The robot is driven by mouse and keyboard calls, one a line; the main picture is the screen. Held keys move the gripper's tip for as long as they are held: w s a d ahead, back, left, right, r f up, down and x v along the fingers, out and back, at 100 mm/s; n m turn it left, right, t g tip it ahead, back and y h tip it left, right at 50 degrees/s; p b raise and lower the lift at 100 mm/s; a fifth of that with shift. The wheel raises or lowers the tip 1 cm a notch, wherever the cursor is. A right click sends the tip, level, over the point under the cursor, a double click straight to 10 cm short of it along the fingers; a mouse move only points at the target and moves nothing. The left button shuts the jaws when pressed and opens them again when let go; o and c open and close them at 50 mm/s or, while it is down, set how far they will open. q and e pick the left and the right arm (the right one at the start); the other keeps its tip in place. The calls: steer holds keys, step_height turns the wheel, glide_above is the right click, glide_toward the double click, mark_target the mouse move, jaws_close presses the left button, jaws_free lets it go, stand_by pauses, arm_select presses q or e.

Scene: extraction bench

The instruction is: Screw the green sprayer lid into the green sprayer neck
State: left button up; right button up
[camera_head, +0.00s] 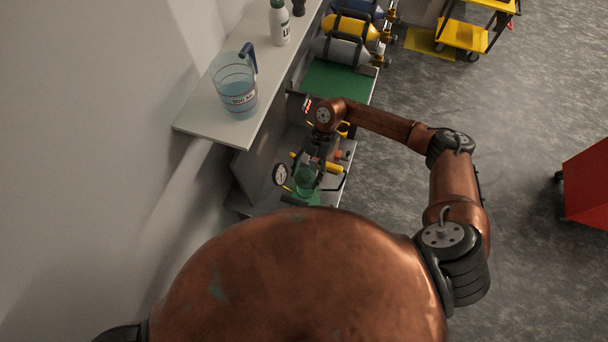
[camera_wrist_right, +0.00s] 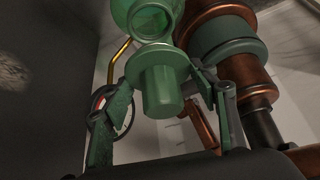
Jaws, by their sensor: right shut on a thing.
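My right gripper (camera_head: 313,164) is shut on the green sprayer lid. In the right wrist view the lid (camera_wrist_right: 161,84) shows a wide flange and a narrower plug, held between the fingertips of the gripper (camera_wrist_right: 165,70). The green sprayer neck (camera_wrist_right: 146,14) shows just above the lid in that view, very close to it. Whether they touch or are threaded cannot be told. In the head view the green sprayer (camera_head: 304,183) is on the low shelf under the gripper, and the lid cannot be told apart from it. My left gripper is out of view.
A pressure gauge (camera_head: 280,174) stands close left of the sprayer. A measuring jug (camera_head: 235,88) and a white bottle (camera_head: 279,24) stand on the upper shelf (camera_head: 208,120). Grey and yellow cylinders (camera_head: 348,28) lie farther back. Open floor is at right, with a red cabinet (camera_head: 590,183).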

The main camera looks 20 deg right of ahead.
steer(key=shift+r, duration=0.1)
steer(key=shift+r+p, duration=0.1)
steer(key=shift+p, duration=0.3)
steer(key=shift+f+b, duration=1.65)
steer(key=shift+f, duration=1.3)
steer(key=shift+p, duration=0.75)
steer(key=shift+f+b, duration=0.75)
steer(key=shift+f, duration=0.6)
